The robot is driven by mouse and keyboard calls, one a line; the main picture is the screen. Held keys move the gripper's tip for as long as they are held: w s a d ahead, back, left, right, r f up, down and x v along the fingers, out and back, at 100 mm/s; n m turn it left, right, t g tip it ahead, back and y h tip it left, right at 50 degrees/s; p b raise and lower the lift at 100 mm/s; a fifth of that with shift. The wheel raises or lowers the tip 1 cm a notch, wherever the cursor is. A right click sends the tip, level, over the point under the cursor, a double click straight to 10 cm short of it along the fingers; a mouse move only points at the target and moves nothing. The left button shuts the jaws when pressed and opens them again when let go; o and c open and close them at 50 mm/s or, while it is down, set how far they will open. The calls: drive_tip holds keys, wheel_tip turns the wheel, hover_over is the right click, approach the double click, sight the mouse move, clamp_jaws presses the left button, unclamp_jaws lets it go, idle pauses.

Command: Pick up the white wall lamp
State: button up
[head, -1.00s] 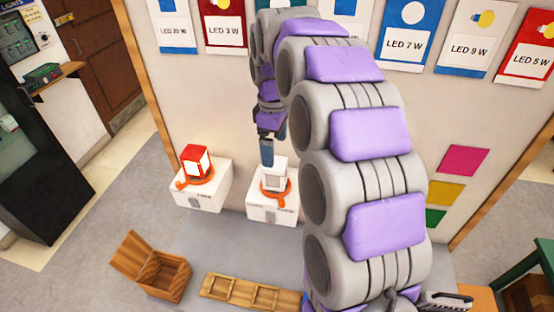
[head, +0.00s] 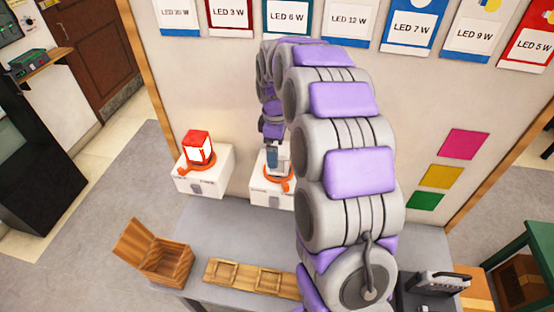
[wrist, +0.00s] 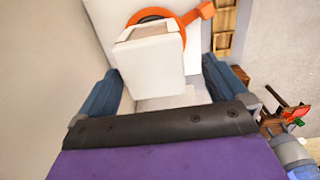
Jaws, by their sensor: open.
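The white wall lamp (wrist: 150,62) sits on an orange round base (wrist: 160,17) on a white box in the wrist view. In the head view the lamp (head: 285,165) is partly hidden behind my gripper (head: 272,160). My gripper (wrist: 165,92) is open in the wrist view, with one blue finger on each side of the lamp's near end. I cannot tell whether either finger touches it. A red lamp (head: 199,149) on a similar orange base stands on another white box to the left.
Below are an open wooden box (head: 158,255), a wooden tray (head: 240,277) and the grey table (head: 215,232). A grey device (head: 440,283) lies at the right. The wall with LED cards (head: 287,20) rises close behind the lamps.

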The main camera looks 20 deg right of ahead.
drive_tip(key=shift+a+f, duration=0.2)
drive_tip(key=shift+f, duration=0.2)
drive_tip(key=d+f, duration=0.2)
drive_tip(key=f, duration=0.1)
drive_tip(key=d+f, duration=0.1)
drive_tip(key=shift+w+f, duration=0.15)
drive_tip(key=shift+f, duration=0.4)
drive_tip(key=a, duration=0.2)
drive_tip(key=shift+a+r, duration=0.1)
drive_tip(key=shift+a, duration=0.2)
drive_tip(key=shift+c, duration=0.3)
drive_tip(key=shift+a, duration=0.2)
drive_tip(key=shift+c, duration=1.5)
drive_tip(key=shift+d, duration=1.05)
drive_tip(key=c, duration=0.4)
drive_tip(key=shift+c, duration=1)
drive_tip(key=shift+a, duration=0.15)
drive_tip(key=shift+c, duration=1.3)
drive_tip(key=shift+a, duration=0.35)
